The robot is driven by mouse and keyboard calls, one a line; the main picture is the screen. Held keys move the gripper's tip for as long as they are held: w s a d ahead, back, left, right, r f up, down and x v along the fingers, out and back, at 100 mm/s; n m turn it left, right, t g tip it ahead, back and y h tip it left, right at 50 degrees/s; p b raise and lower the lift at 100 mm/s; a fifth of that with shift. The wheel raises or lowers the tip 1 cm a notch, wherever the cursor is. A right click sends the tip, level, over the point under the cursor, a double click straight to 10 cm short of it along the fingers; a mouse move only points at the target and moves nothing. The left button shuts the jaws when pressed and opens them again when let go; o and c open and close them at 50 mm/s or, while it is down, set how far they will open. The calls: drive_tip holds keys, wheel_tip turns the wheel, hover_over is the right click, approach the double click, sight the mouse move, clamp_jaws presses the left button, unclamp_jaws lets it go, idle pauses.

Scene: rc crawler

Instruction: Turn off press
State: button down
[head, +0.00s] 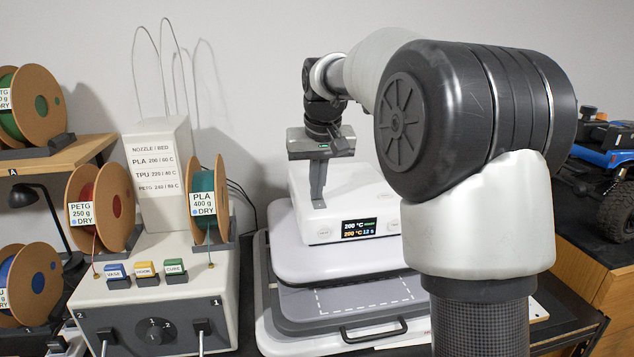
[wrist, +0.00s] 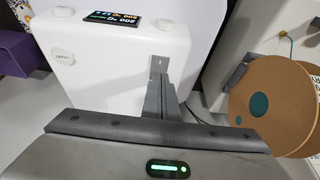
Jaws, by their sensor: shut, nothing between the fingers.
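The press (head: 296,215) is a white machine with rounded edges, and its small dark display (head: 360,229) is lit and reads 200 °C. Round pale buttons sit beside the display, one of them to its left (head: 323,232). My gripper (head: 318,203) is shut and empty, pointing down at the top of the press; I cannot tell if it touches. My arm hides part of the press's right side.
Left of the press stands a control box (head: 160,275) with labelled coloured blocks and filament spools, one being green PLA (head: 206,195). A lower tray with a dark handle (head: 374,330) juts out in front. A blue crawler (head: 605,150) sits far right.

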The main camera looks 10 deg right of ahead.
drive_tip(key=shift+w+f, duration=0.1)
drive_tip(key=shift+f, duration=0.2)
drive_tip(key=shift+s+f+b, duration=0.1)
drive_tip(key=shift+s+b, duration=0.25)
drive_tip(key=shift+s, duration=0.55)
